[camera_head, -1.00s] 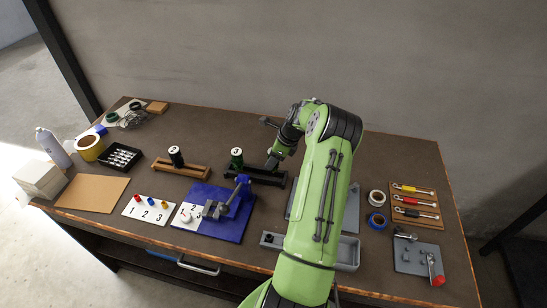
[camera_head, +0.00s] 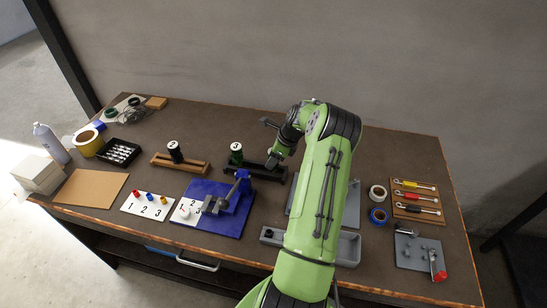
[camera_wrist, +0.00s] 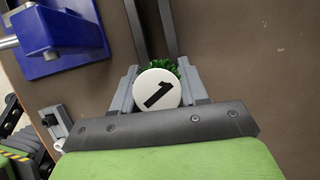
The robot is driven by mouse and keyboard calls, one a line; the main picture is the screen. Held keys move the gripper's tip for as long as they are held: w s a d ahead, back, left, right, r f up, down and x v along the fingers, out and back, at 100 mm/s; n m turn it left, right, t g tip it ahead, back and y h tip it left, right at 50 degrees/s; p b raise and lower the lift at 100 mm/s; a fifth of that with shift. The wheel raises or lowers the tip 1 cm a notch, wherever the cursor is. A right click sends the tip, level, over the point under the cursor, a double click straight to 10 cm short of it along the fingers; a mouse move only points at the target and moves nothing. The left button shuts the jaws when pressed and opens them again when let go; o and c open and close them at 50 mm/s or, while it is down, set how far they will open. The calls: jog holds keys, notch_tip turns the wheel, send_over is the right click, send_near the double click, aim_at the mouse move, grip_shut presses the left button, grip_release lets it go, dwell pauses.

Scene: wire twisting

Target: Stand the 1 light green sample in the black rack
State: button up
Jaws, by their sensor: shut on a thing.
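My gripper (camera_wrist: 157,92) is shut on a green sample (camera_wrist: 185,68), a bristly green piece whose round white cap reads 1 in the wrist view. The black rack (camera_head: 262,170) is at the table's middle, with my gripper at its right part. Its two dark rails (camera_wrist: 169,28) run up from the held sample in the wrist view. I cannot tell whether the sample touches the rack. A dark green sample (camera_head: 236,157) with a white cap stands at the rack's left end. My wrist and arm hide the held sample in the head view.
A blue vise (camera_head: 238,187) on a blue base stands just in front of the rack. A wooden rack (camera_head: 193,167) with a black sample (camera_head: 175,152) is to the left. A grey tray (camera_head: 348,247) lies front right, partly behind my arm.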

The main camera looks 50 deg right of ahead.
jog(key=shift+f, duration=0.25)
jog(key=o, duration=1)
jog(key=p+v, duration=0.2)
jog(key=v, duration=1.3)
jog(key=shift+r, duration=0.3)
